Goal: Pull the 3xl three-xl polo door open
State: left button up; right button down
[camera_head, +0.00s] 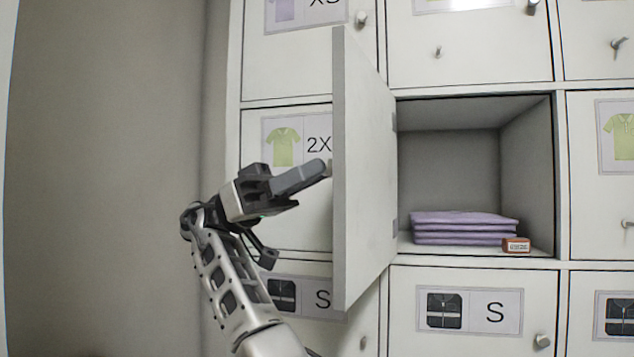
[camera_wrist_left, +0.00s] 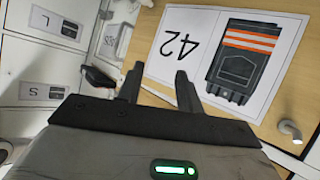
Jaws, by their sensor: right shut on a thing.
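A white locker door (camera_head: 365,180) stands swung well out in the head view, hinged at its right edge beside an open compartment. Its label side faces away, so I cannot read its size. My right gripper (camera_head: 322,168) is shut at the door's outer face, on its handle (camera_head: 329,168), which is mostly hidden. Inside the compartment lies a stack of folded purple garments (camera_head: 463,228) with a small orange-brown box (camera_head: 516,245) at its right. My left gripper (camera_wrist_left: 158,70) is open and empty in the left wrist view.
Closed doors surround the compartment, including a green-polo door marked 2X (camera_head: 284,215) behind the open door and an S door (camera_head: 455,345) below. The left wrist view shows a wooden-edged door labelled 42 (camera_wrist_left: 215,50) with a knob (camera_wrist_left: 290,131).

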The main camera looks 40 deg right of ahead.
pick_arm(q)
jog(key=shift+f, duration=0.2)
pick_arm(e)
jog(key=shift+w+a+f+y, duration=0.1)
jog(key=shift+w+y, duration=0.15)
jog(key=shift+y, duration=0.05)
pick_arm(q)
jog(key=shift+s, duration=0.1)
pick_arm(e)
jog(key=c, duration=1.3)
grip_release()
